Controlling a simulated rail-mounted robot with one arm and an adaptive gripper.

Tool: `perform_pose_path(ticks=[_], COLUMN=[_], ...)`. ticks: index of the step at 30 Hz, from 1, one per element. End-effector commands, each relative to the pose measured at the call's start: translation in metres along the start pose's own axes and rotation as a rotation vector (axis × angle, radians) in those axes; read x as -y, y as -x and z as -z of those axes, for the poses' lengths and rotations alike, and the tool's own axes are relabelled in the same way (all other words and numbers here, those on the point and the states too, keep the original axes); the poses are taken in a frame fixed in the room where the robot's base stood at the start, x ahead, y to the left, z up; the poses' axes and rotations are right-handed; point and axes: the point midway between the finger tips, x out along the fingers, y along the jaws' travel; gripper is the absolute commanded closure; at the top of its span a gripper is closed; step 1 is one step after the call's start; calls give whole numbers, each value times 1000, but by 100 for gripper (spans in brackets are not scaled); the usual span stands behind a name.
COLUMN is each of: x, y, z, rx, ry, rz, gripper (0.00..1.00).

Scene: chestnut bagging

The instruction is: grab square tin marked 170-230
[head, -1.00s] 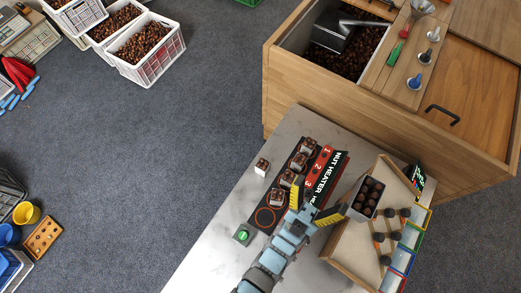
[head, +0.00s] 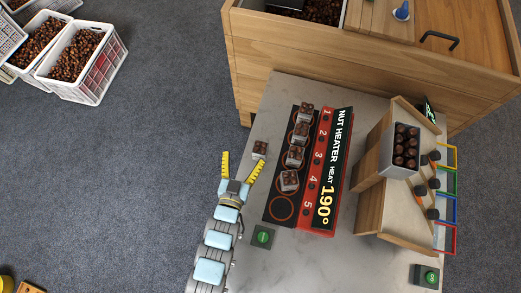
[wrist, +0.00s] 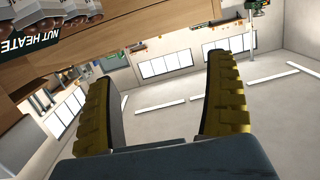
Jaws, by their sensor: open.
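Several small square tins with brown chestnuts in them are in the head view. The others, such as this tin (head: 289,181), stand on the heater's rings, and the ring beside number 5 is empty. No 170-230 mark is readable on any tin.
The heater reads HEAT 190°. A wooden stand (head: 375,153) at the right holds a metal box of dark round pieces (head: 405,148) and has coloured frames. Green buttons (head: 262,237) sit on the grey worktop (head: 320,262). A wooden cabinet (head: 300,55) stands behind.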

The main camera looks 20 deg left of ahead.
Motion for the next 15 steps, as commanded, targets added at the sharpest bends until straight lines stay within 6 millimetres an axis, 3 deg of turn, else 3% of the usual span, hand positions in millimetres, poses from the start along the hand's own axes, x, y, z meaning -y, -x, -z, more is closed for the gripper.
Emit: perform_pose_path(ticks=[1, 3, 6, 11, 15], x=[-3, -8, -15, -19, -19], y=[5, 11, 18, 20, 10], z=[-30, -54, -76, -88, -92], rx=[65, 142, 214, 258, 261], ry=[6, 13, 20, 24, 22], rz=[-3, -10, -20, -27, -27], gripper=[13, 13, 13, 13, 13])
